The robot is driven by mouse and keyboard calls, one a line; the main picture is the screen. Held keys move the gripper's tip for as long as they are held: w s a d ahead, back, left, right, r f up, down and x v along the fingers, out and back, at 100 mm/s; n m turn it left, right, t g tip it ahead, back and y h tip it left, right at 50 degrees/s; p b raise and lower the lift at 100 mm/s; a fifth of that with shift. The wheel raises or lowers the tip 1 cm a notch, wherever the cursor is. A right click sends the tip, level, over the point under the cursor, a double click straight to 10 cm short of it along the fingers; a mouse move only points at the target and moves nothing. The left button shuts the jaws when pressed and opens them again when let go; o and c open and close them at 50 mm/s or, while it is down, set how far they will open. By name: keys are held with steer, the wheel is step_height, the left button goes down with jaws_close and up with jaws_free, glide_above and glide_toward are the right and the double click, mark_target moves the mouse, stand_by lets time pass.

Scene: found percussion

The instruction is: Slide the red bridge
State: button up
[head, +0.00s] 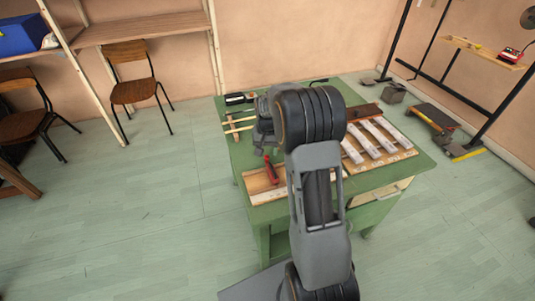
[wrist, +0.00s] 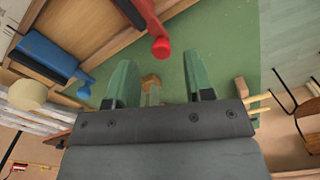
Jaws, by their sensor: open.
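The red bridge (head: 270,170) stands on a wooden board (head: 262,197) at the near left of the green table. In the wrist view the red bridge (wrist: 143,14) is at the top, with a round red knob at its end. A blue bridge (wrist: 45,54) with a blue knob lies to its left; I cannot make it out in the head view. My gripper (wrist: 160,82) is open, its two green-grey fingers apart and below the red knob in the picture. No part of the red bridge is between them. In the head view my arm hides part of the board.
The green table (head: 240,150) also holds pale metal bars (head: 370,140) on a wooden frame at the right and wooden sticks (head: 237,126) at the back left. A small tan wooden piece (wrist: 151,82) shows between my fingers in the wrist view. Open floor lies left of the table.

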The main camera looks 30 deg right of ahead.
step_height(320, 180, up, 11)
stand_by(0.4)
steer(key=shift+c, duration=0.4)
